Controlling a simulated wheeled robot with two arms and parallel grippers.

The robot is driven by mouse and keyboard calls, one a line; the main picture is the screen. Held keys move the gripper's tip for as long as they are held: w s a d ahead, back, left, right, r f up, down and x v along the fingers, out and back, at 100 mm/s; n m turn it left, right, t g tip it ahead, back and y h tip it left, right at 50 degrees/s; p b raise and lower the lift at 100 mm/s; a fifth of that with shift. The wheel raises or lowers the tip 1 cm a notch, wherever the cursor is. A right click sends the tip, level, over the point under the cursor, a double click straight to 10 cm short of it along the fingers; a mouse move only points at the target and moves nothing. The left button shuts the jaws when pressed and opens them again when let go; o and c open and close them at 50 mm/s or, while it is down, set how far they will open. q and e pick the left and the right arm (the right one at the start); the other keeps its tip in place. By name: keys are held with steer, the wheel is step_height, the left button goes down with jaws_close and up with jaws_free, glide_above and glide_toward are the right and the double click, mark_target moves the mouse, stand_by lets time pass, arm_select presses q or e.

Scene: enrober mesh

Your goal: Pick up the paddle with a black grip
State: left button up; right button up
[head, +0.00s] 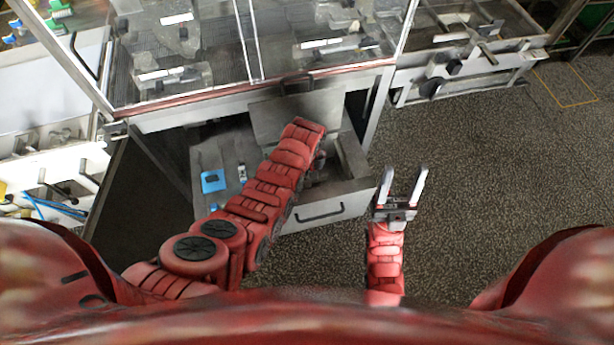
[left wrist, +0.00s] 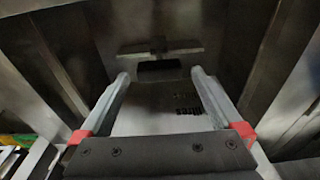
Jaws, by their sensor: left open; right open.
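I cannot make out for sure a paddle with a black grip in either view. In the left wrist view, a small black block (left wrist: 158,66) lies just beyond my left fingertips, below a thin grey bar (left wrist: 160,51); I cannot tell whether they belong to the paddle. My right gripper (head: 402,186) is open and empty, to the right of the drawer.
A glass-sided machine (head: 190,90) stands above the drawer. A blue square (head: 213,181) lies on a grey surface left of my left arm. A second machine section (head: 460,75) is at the upper right. The speckled floor (head: 500,190) on the right is clear.

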arm_select(q)
steer(key=shift+f, duration=0.2)
steer(key=shift+w+f+b, duration=0.25)
steer(key=shift+f+b, duration=0.1)
steer(key=shift+f, duration=0.85)
steer(key=c, duration=1.2)
steer(key=shift+r, duration=0.2)
